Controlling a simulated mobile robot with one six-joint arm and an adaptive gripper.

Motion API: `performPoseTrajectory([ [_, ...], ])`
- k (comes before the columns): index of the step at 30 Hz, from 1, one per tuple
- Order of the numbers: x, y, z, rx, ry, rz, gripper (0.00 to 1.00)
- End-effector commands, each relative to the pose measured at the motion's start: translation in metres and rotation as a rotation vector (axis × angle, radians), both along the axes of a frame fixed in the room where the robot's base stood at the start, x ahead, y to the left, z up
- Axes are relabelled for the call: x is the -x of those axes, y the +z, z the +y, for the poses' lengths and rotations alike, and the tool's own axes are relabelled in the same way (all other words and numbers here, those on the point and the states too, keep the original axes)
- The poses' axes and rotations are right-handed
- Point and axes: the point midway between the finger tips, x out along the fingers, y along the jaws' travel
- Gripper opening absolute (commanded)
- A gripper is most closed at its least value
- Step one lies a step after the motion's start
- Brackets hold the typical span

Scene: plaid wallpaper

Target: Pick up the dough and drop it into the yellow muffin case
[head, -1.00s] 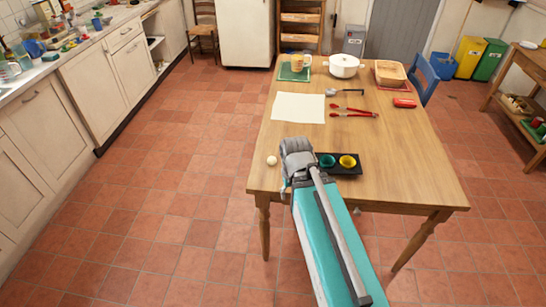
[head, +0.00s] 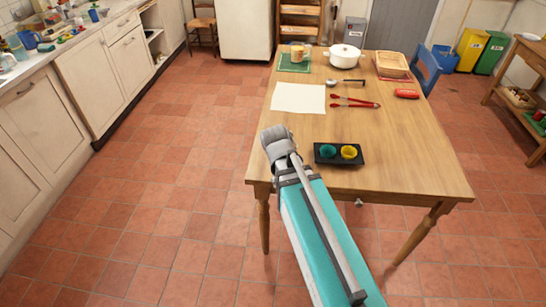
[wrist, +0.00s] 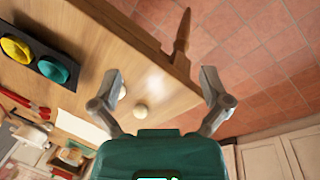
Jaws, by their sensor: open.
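The dough, a small pale ball (wrist: 140,111), lies on the wooden table near its edge in the wrist view. In the head view my arm hides it. In the head view my gripper (head: 275,137) is over the table's left front corner. The yellow muffin case (head: 349,152) sits in a black tray (head: 339,162), right of a teal case (head: 327,151). The yellow case also shows at the wrist view's left edge (wrist: 15,48).
The table (head: 420,150) also holds a white sheet (head: 298,97), red tongs (head: 355,102), a ladle (head: 345,81), a white pot (head: 345,56), a mug (head: 297,52) on a green mat and a basket (head: 392,63). The table's right front is clear.

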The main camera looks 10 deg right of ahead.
Motion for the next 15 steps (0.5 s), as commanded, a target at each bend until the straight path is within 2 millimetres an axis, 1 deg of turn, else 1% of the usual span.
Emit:
performPoseTrajectory([
  [1, -0.015, -0.017, 0.003, 0.051, 0.085, 0.005, 0.97],
  [6, -0.053, -0.037, 0.01, 0.258, 0.403, 0.048, 0.97],
  [11, -0.09, -0.05, 0.024, 0.468, 0.699, 0.125, 0.97],
  [15, -0.121, -0.057, 0.044, 0.658, 0.941, 0.224, 0.97],
])
